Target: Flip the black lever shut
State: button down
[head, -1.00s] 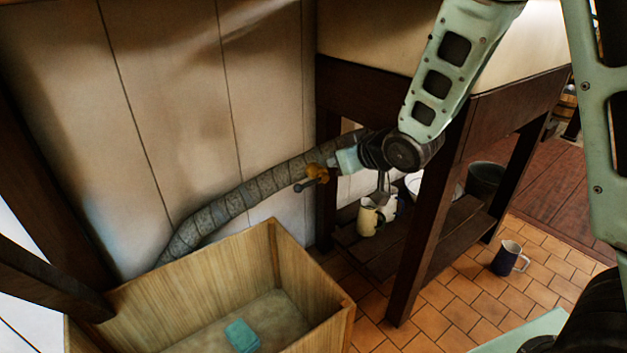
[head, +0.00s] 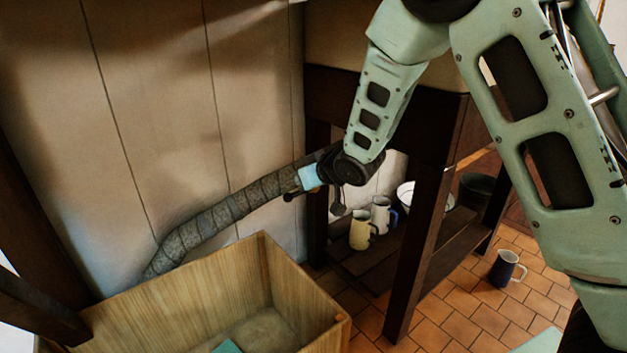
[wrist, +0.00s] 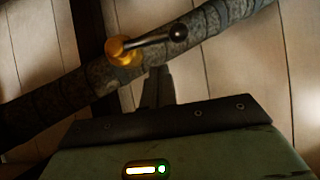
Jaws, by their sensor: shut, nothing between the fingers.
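The black lever (wrist: 155,41) has a round ball end and sits on a brass valve hub (wrist: 122,51) on the wrapped pipe (wrist: 60,98). In the wrist view it points right and slightly up, roughly along the pipe. My gripper (wrist: 157,77) is shut and empty, its fingertips just below the lever's middle. I cannot tell whether they touch it. In the head view my gripper (head: 311,177) is at the pipe's upper right end and hides the hub. A small dark knob (head: 289,197) shows beside it, likely the lever's end.
A wooden crate (head: 185,292) with a teal block (head: 228,347) stands below the pipe (head: 215,212). A dark-legged table (head: 412,225) stands at right, with a yellow mug (head: 360,230) and other crockery on its low shelf.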

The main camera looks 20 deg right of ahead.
aim_at(297, 194)
jog(key=shift+w+f+b, duration=0.25)
jog(key=shift+f+b, duration=0.25)
jog(key=shift+f, duration=0.75)
jog(key=shift+s+a+f+n+h+b, duration=0.1)
jog(key=shift+a+f+n+h+b, duration=0.2)
jog(key=shift+b, duration=0.2)
jog(key=shift+a+f+n+t+h+b, duration=0.25)
jog(key=shift+f+n+t+h+b, duration=0.15)
jog(key=shift+f+n+h+b, duration=0.25)
jog(key=d+f+n+t+h+p, duration=0.2)
jog(key=f+n+t+h, duration=0.3)
jog(key=n, duration=0.3)
jog(key=shift+w+d+f+h+p, duration=0.45)
jog(key=shift+f+h, duration=0.2)
jog(key=shift+f, duration=0.25)
jog(key=shift+d+f+n, duration=0.1)
jog(key=shift+d+n, duration=0.05)
jog(key=shift+n, duration=0.1)
